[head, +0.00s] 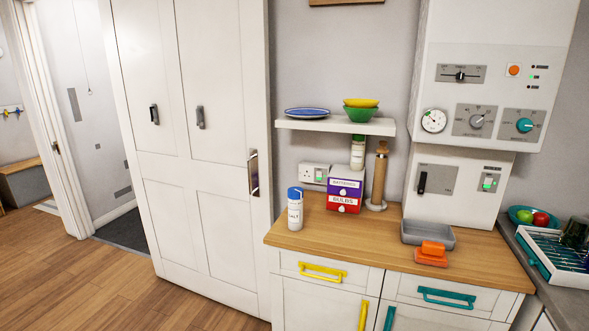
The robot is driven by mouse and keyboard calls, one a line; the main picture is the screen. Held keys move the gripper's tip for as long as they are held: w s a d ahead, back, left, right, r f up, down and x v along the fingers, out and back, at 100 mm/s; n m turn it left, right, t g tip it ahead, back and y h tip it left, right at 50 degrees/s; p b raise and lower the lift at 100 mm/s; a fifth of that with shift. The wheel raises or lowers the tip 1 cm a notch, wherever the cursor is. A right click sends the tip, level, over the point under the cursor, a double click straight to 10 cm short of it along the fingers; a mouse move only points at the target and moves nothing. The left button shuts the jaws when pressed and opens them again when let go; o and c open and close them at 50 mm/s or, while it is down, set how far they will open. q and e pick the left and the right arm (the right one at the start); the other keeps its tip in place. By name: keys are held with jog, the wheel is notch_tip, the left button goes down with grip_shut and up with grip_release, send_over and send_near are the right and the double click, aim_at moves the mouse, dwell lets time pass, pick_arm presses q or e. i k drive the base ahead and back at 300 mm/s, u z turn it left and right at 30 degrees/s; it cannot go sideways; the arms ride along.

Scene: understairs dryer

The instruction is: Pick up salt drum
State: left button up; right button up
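The salt drum (295,209) is a white cylinder with a blue cap and the word SALT on its side. It stands upright on the wooden counter (331,239), near the counter's left edge, in the head view. Its front and cap are unobstructed. Neither of my grippers shows in this view.
A grey tray (427,234) and an orange item (431,254) lie further right. A shelf (337,125) with bowls (360,110) hangs above.

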aim_at(296, 207)
jog(key=z, duration=0.85)
jog(key=i, duration=1.9)
jog(key=u, duration=1.3)
